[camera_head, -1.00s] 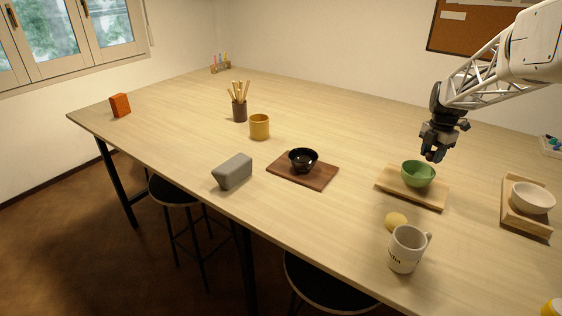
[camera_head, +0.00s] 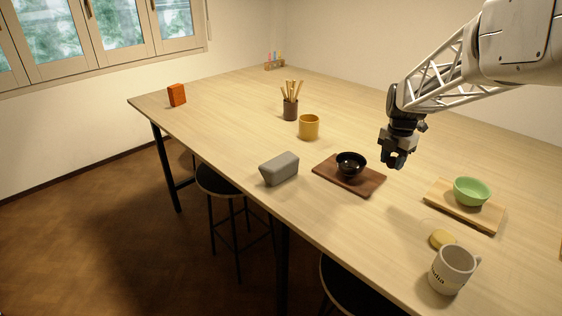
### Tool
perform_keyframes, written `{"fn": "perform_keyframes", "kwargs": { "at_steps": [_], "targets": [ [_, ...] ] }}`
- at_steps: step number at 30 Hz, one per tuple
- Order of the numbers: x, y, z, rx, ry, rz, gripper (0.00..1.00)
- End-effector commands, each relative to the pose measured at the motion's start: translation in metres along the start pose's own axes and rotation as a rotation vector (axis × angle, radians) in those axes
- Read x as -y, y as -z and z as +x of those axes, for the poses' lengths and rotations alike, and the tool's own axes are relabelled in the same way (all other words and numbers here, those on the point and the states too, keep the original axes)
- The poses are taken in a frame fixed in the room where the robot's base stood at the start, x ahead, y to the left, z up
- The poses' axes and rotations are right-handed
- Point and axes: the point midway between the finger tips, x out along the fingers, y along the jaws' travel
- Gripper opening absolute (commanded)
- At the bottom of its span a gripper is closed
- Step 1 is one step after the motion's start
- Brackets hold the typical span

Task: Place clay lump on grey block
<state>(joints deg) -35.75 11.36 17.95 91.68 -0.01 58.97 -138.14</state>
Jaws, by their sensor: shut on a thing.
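The grey block (camera_head: 279,168) lies on the table left of centre, near the front edge, with its top bare. My gripper (camera_head: 394,161) is above the table, just right of the black bowl (camera_head: 351,164). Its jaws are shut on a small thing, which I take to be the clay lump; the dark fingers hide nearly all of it. My gripper is well to the right of the grey block and apart from it.
The black bowl stands on a dark board (camera_head: 366,184) between my gripper and the block. A yellow cup (camera_head: 309,127) and tool holder (camera_head: 290,109) stand behind. At right are a green bowl (camera_head: 472,191) on a light board, a yellow lump (camera_head: 442,239) and a mug (camera_head: 451,270).

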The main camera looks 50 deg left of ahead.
Motion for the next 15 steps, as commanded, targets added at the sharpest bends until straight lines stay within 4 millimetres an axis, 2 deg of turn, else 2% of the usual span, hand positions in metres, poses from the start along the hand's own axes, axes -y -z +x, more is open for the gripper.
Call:
{"fn": "perform_keyframes", "kwargs": {
  "at_steps": [3,15],
  "targets": [
    [-0.023,0.028,-0.001,0.0,0.0,-0.051,0.16],
    [-0.084,0.12,-0.002,0.0,0.0,-0.212,0.16]
  ]
}}
